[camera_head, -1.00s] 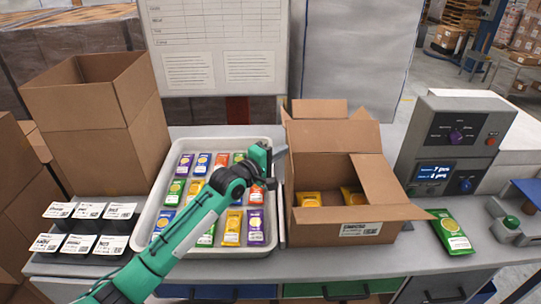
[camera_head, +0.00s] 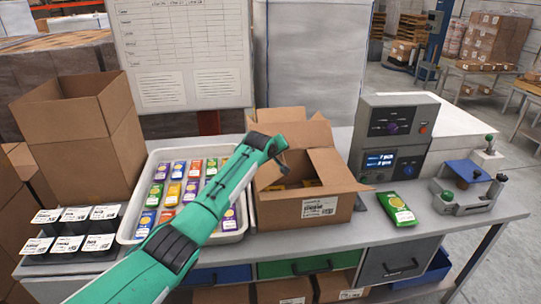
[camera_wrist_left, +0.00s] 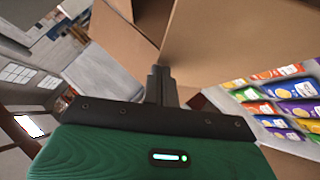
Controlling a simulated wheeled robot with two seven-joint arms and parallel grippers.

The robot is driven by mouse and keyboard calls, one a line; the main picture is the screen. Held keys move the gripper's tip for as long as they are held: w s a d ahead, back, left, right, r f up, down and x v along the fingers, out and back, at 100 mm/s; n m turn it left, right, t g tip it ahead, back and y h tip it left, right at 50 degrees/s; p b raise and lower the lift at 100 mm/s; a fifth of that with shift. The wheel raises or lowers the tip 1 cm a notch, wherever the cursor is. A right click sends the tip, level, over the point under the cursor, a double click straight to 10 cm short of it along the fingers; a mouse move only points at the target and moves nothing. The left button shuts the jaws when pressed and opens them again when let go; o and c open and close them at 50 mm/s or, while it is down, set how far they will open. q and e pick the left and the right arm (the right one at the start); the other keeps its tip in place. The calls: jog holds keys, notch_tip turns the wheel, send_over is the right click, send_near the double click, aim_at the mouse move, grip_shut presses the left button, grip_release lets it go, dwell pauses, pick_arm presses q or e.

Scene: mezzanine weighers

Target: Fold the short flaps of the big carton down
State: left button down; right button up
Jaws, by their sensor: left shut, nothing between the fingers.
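The open carton (camera_head: 285,212) stands in the middle of the bench in the head view. A flap (camera_head: 335,168) slants up at its right side. Another flap (camera_head: 268,172) shows at its left side, partly behind my arm. Flaps at the back (camera_head: 295,130) stand raised. A little yellow shows inside. My left gripper (camera_head: 283,163) is over the carton's left part, shut and empty. In the left wrist view its closed fingertips (camera_wrist_left: 159,72) are right by brown cardboard (camera_wrist_left: 225,45); I cannot tell whether they touch it. My right gripper is not in view.
A white tray (camera_head: 137,213) of colourful packets lies left of the carton, partly behind my arm. A tall open carton (camera_head: 85,150) stands further left. A green packet (camera_head: 398,209) and a grey scale console (camera_head: 390,150) are to the right.

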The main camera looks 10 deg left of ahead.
aim_at(282, 157)
pick_arm(q)
jog(key=d+f+y+b, duration=0.1)
jog(key=w+f+m+y, duration=0.1)
jog(key=shift+d+f+g+b, duration=0.3)
jog(key=shift+d+f+b, duration=0.05)
jog(key=shift+d, duration=0.05)
jog(key=shift+w+d+f+m+y+b, duration=0.1)
jog(key=shift+d+f+m+y+b, duration=0.2)
jog(key=shift+f+b, duration=0.4)
jog(key=shift+w+d+f+m+y+b, duration=0.1)
jog(key=shift+d+f+y+b, duration=0.1)
jog(key=shift+d+f+b, duration=0.35)
jog(key=shift+a, duration=0.15)
jog(key=shift+r+p, duration=0.6)
jog(key=shift+r, duration=0.3)
